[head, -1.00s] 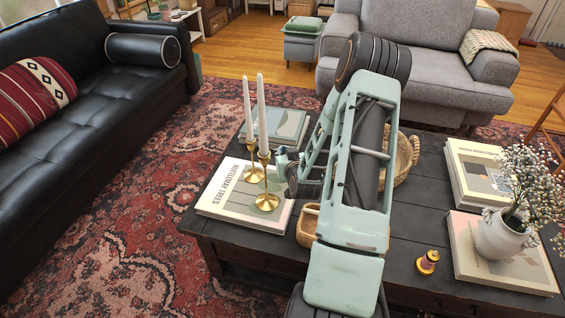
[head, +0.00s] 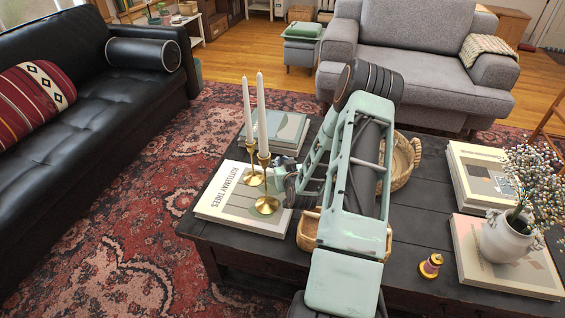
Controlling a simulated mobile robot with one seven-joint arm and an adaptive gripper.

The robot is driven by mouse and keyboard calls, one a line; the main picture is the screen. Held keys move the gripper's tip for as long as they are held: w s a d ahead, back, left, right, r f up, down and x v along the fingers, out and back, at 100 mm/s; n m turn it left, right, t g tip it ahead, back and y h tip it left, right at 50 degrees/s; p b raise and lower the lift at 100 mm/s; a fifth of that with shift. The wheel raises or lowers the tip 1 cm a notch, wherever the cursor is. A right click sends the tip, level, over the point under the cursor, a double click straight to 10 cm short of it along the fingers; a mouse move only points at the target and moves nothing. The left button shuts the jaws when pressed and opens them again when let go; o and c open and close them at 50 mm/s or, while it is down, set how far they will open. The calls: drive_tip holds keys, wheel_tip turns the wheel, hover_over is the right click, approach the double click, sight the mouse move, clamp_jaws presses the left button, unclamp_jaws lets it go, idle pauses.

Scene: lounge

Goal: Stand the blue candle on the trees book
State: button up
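I cannot make out a blue candle; my arm hides part of the table. My gripper (head: 283,184) is low over the book's right side, close to the front candlestick. My arm covers much of it, so its opening and anything inside it cannot be told.
A teal-grey book (head: 284,130) lies behind. A wicker basket (head: 404,178) and a wooden bowl (head: 308,236) flank my arm. A small gold-and-pink item (head: 430,266) stands at the front. More books (head: 482,174) and a white flower vase (head: 504,240) occupy the right end.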

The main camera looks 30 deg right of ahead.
drive_tip(key=o, duration=0.3)
drive_tip(key=shift+o, duration=0.2)
drive_tip(key=shift+r, duration=0.1)
drive_tip(key=shift+r+p, duration=0.2)
drive_tip(key=shift+p, duration=0.1)
drive_tip(key=p+v, duration=0.2)
drive_tip(key=v, duration=1)
drive_tip(key=shift+f, duration=0.1)
drive_tip(key=shift+f, duration=0.1)
